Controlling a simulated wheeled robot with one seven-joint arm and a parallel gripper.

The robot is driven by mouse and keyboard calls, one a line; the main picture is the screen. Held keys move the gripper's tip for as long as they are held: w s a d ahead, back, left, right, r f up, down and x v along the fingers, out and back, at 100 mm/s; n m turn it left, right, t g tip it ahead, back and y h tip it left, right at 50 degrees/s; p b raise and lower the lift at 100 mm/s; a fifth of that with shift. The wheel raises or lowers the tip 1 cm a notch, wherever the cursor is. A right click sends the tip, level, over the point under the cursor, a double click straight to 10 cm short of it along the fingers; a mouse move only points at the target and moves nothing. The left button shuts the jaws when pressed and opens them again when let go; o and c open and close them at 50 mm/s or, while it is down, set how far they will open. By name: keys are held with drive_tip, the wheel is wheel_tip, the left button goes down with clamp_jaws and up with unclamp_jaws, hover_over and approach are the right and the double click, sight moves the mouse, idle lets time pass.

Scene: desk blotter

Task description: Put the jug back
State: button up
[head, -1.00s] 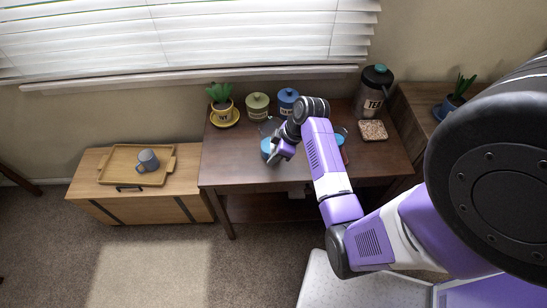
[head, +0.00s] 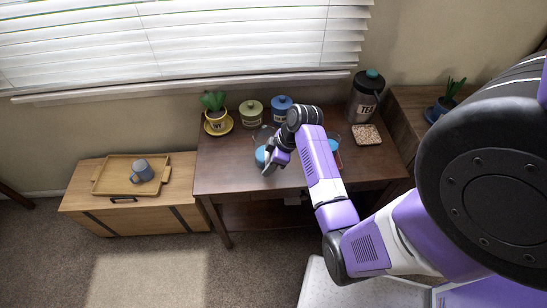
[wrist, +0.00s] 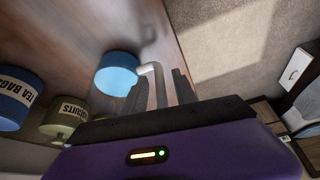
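The jug (head: 261,155) looks like a clear vessel with blue contents. It is at the front left of the dark desk, partly hidden by my gripper. In the wrist view the blue round jug (wrist: 117,73) shows with a pale handle (wrist: 150,69) pointing towards my fingers. My gripper (head: 270,168) is beside the jug, on its right in the head view. In the wrist view my fingers (wrist: 162,92) are on either side of the handle's outer part. I cannot tell whether they press on it.
A potted plant on a yellow saucer (head: 231,128), a green canister (head: 251,114) and a blue canister (head: 282,108) stand along the desk's back. A black TEA canister (head: 365,98) and a speckled square (head: 367,134) are at right. A tray (head: 109,175) holding a mug (head: 142,171) is on the low cabinet.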

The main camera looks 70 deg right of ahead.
drive_tip(key=a+v, duration=0.1)
drive_tip(key=v, duration=0.9)
drive_tip(key=s+a+f+m+t+h, duration=0.1)
drive_tip(key=a+f+h, duration=0.1)
drive_tip(key=a, duration=0.4)
drive_tip(key=s+a+f+t+h, duration=0.1)
drive_tip(key=a+f+t+h, duration=0.15)
drive_tip(key=a, duration=0.45)
drive_tip(key=s+a+r+t+y, duration=0.2)
drive_tip(key=s+a+r+t, duration=0.1)
drive_tip(key=a+r, duration=0.6)
drive_tip(key=s+a+r+m+t+y, duration=0.1)
drive_tip(key=s+a+r+t, duration=0.3)
drive_tip(key=a+r, duration=0.5)
drive_tip(key=shift+s+a+r+y, duration=0.2)
drive_tip(key=shift+s+a+y, duration=0.05)
drive_tip(key=shift+s+y, duration=0.15)
